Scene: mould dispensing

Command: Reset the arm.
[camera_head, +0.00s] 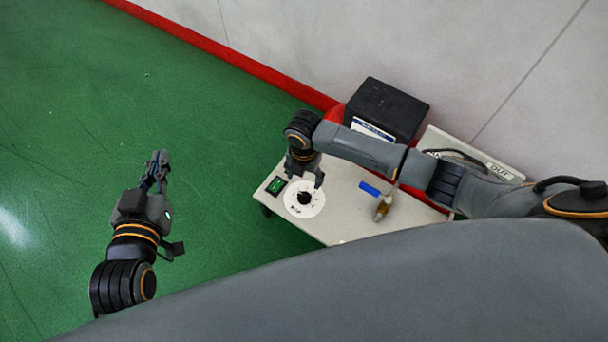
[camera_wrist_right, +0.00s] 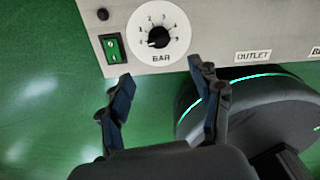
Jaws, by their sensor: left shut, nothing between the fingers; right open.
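My right gripper (camera_head: 304,178) hangs over the front left part of a pale machine panel, above its round white dial. In the right wrist view my right gripper (camera_wrist_right: 163,97) has its two fingers spread with nothing between them. The black knob (camera_wrist_right: 158,37) on the dial marked BAR lies beyond the fingertips, apart from them. The knob also shows in the head view (camera_head: 304,198). My left gripper (camera_head: 160,160) is at the left over the green floor, shut and empty, away from the machine.
A lit green switch (camera_head: 276,186) sits left of the dial. A blue piece (camera_head: 369,188) and a yellowish fitting (camera_head: 383,208) are on the panel's right. A black box (camera_head: 386,108) stands behind. The wall (camera_head: 400,40) is at the back. The floor (camera_head: 90,110) at left is clear.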

